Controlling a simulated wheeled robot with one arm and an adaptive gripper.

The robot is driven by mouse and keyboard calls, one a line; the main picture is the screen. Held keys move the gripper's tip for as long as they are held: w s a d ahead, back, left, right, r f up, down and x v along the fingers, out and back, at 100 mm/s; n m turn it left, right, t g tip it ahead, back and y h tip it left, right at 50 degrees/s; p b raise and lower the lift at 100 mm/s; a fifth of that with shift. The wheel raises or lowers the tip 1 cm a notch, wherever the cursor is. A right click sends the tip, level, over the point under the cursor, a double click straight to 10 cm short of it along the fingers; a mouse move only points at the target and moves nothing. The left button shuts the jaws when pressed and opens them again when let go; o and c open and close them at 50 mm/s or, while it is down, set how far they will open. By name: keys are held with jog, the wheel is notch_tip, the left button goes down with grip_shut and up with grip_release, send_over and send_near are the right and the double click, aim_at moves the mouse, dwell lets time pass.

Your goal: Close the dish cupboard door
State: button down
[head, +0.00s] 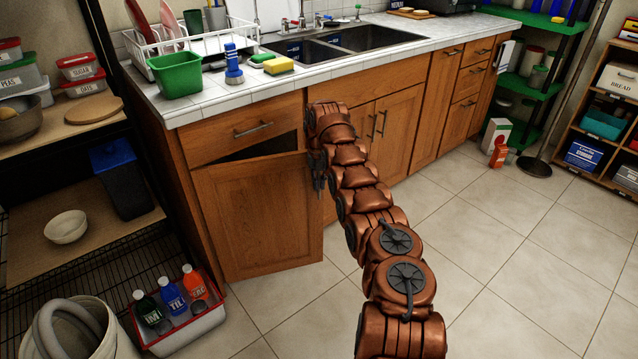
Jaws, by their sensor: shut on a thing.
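The dish cupboard door (255,215) is the wooden lower door left of the sink cabinets, under a drawer (240,129). It stands partly open, swung outward, with a dark wedge of the cupboard's inside (265,147) showing above its top edge. My gripper (319,182) is at the door's right edge, near the top, and is shut on the door there. My arm hides the area just right of the door, and I cannot see a handle on it or the exact contact of the fingers.
A red-rimmed crate of bottles (185,337) and a bin with a hose (105,345) stand on the floor at lower left. A wire shelf rack (75,240) stands left of the cupboard. Tiled floor (490,250) is clear to the right. The counter (205,105) overhangs above.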

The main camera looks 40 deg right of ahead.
jog(key=c, duration=1.2)
grip_release()
